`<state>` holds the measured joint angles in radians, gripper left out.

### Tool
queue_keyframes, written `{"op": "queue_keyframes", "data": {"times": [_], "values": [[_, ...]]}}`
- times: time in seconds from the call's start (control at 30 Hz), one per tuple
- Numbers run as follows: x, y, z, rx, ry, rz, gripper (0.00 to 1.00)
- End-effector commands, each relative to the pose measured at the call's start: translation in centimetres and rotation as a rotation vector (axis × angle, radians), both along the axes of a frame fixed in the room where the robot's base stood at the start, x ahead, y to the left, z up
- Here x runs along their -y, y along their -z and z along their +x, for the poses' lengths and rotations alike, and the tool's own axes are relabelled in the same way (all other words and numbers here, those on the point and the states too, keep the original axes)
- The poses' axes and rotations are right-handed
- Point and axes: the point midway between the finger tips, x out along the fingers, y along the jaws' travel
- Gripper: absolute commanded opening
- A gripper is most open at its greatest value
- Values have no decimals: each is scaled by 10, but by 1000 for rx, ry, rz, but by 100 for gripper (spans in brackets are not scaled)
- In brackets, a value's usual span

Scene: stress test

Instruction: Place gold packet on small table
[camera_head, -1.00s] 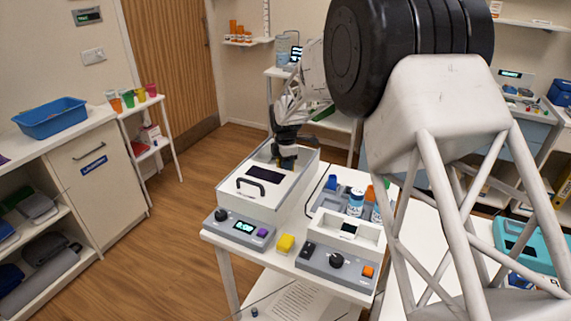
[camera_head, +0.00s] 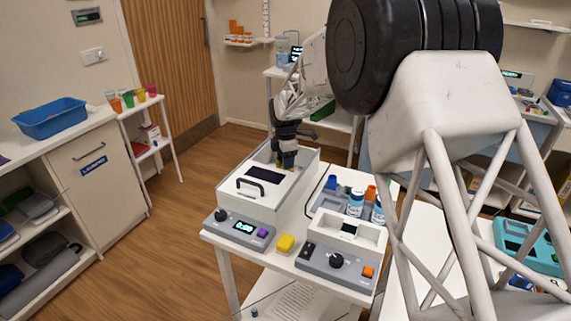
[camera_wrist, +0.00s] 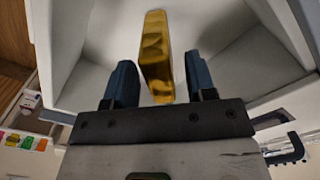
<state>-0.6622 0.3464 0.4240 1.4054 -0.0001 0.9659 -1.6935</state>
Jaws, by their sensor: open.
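The gold packet (camera_wrist: 156,58) stands inside the white box in the wrist view, long and shiny. My gripper (camera_wrist: 158,78) is open, with one dark blue finger on each side of the packet and visible gaps between. In the head view my gripper (camera_head: 286,162) reaches down into the back opening of the white box (camera_head: 236,203), and the packet is mostly hidden there. A small white table (camera_head: 172,155) with coloured cups on top stands at the left; I cannot tell if it is the one named.
A blue tray (camera_head: 50,118) sits on the left counter. Open wooden floor (camera_head: 185,235) lies between counter and table.

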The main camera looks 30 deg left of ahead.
Motion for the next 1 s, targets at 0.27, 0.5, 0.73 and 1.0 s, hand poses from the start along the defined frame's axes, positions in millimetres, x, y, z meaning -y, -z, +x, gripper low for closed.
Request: {"op": "queue_keyframes", "data": {"times": [0.27,0.5,0.73,1.0], "values": [[0,-44,0,1,0,1,51],[0,-80,0,1,0,1,51],[0,-98,0,0,0,0,51],[0,-102,0,0,0,0,51]]}}
